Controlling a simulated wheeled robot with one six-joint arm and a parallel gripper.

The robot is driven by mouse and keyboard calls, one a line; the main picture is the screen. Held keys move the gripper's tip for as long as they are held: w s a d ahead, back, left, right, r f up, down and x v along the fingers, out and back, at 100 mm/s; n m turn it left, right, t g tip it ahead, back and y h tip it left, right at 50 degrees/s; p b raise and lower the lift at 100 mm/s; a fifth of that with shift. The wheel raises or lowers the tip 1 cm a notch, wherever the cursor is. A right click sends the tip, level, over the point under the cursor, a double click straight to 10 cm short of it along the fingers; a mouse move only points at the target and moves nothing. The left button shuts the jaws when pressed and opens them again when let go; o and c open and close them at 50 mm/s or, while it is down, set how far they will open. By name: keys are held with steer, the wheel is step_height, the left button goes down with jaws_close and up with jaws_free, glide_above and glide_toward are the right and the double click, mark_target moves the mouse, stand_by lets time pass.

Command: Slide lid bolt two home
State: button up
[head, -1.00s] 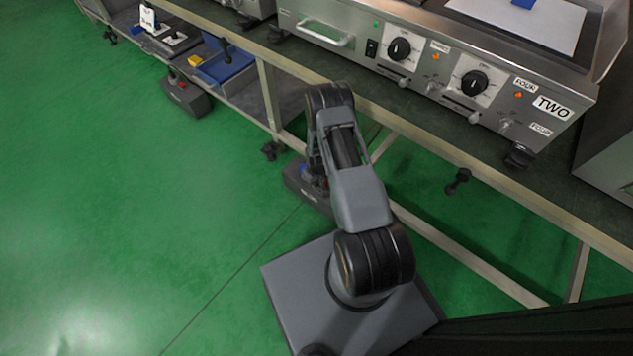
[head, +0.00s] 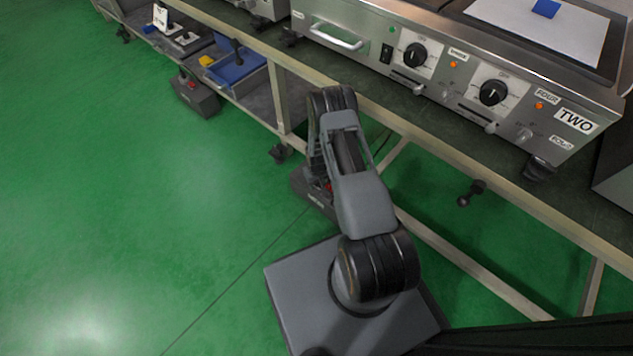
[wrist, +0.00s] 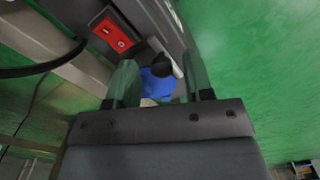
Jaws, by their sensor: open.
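A steel appliance with a TWO label (head: 575,120) stands on the bench at the upper right of the head view. Its front has two black knobs (head: 493,92), small metal slide-like fittings (head: 478,121) below them, and orange lamps. I cannot tell which fitting is lid bolt two. My gripper (wrist: 161,84) is open in the wrist view, its two fingers apart. A blue part (wrist: 157,84) with a dark rounded top shows beyond and between the fingers; I cannot tell whether they touch it. In the head view my gripper is hidden behind my arm.
A red switch panel (wrist: 111,33) on a grey box and a black cable (wrist: 40,68) lie left of the fingers in the wrist view. The bench frame (head: 470,255) runs beside my arm. A blue tray (head: 238,68) sits on the lower shelf.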

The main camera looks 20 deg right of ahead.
steer(key=shift+r, duration=0.1)
step_height(320, 180, up, 14)
steer(key=p, duration=0.5)
steer(key=shift+f, duration=0.2)
steer(key=shift+r, duration=0.1)
steer(key=s+a+r+t+p, duration=0.15)
steer(key=r+p, duration=0.55)
steer(key=r, duration=1.2)
steer(key=a+r+p, duration=0.2)
steer(key=r+p, duration=0.6)
steer(key=r, duration=1)
steer(key=s+a+r+p, duration=0.1)
steer(key=s+r+p, duration=0.4)
steer(key=r, duration=0.5)
steer(key=s+a+r+t+p, duration=0.1)
steer(key=s+r+p, duration=0.4)
steer(key=r, duration=0.5)
steer(key=s+a+r+t+p, duration=0.1)
steer(key=s+a+r+p, duration=0.2)
steer(key=r, duration=0.7)
steer(key=s+p, duration=0.2)
steer(key=s, duration=0.1)
steer(key=shift+s+r, duration=0.2)
steer(key=shift+s, duration=0.2)
